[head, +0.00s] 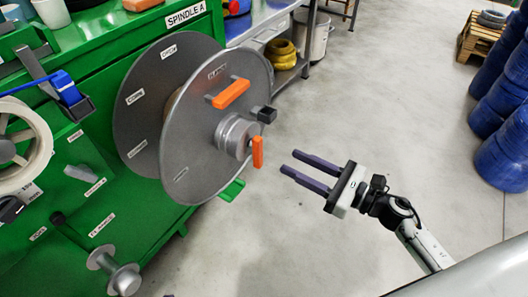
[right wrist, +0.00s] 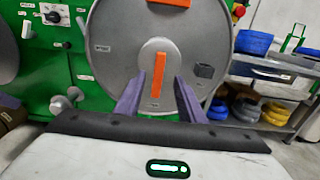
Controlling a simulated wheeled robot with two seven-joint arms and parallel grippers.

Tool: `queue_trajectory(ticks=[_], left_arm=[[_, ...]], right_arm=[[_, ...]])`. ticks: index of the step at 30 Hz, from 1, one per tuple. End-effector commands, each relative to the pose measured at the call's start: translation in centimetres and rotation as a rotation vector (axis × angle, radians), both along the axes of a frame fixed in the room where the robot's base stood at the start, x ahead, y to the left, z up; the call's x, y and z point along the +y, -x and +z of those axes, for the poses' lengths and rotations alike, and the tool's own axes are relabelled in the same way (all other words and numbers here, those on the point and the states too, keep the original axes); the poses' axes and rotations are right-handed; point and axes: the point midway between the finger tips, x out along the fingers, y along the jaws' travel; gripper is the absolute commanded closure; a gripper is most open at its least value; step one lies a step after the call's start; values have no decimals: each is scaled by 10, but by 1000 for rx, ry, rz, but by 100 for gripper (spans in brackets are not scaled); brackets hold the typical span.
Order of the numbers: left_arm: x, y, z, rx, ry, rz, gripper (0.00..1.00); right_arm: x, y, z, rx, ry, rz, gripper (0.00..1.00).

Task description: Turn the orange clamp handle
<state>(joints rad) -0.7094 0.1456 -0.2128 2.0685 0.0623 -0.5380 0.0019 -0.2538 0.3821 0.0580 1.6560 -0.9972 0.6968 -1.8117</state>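A large grey spool (head: 215,125) with two flanges sits on the front of the green machine. An orange handle (head: 257,152) stands nearly upright at its central hub (head: 234,134). A second orange handle (head: 231,94) lies slanted higher on the front flange. Which one is the clamp handle I cannot read from the labels. My right gripper (head: 290,161) is open and empty, its purple fingers pointing at the hub handle, a short gap away. In the right wrist view the hub handle (right wrist: 157,75) appears upright between the open fingers (right wrist: 160,84). My left gripper is not in view.
A small black block (head: 267,114) sticks out from the flange near the hub. The green machine (head: 90,60) fills the left, with smaller spindles (head: 124,279). A grey shelf (head: 268,28) stands behind. Blue cable coils (head: 505,150) stack at the right. The floor between is clear.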

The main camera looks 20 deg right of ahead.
Motion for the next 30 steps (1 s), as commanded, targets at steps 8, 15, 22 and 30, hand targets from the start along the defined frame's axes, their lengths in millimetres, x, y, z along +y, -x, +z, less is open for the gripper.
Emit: queue_trajectory(ticks=[8, 15, 22, 30], left_arm=[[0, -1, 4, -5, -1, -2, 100], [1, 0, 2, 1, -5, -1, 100], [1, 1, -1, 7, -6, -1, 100], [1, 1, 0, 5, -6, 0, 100]], right_arm=[[28, -35, 3, -8, 4, 3, 64], [52, -66, 1, -4, 2, 3, 64], [62, -78, 1, -3, 3, 2, 64], [62, -78, 0, -2, 2, 2, 67]])
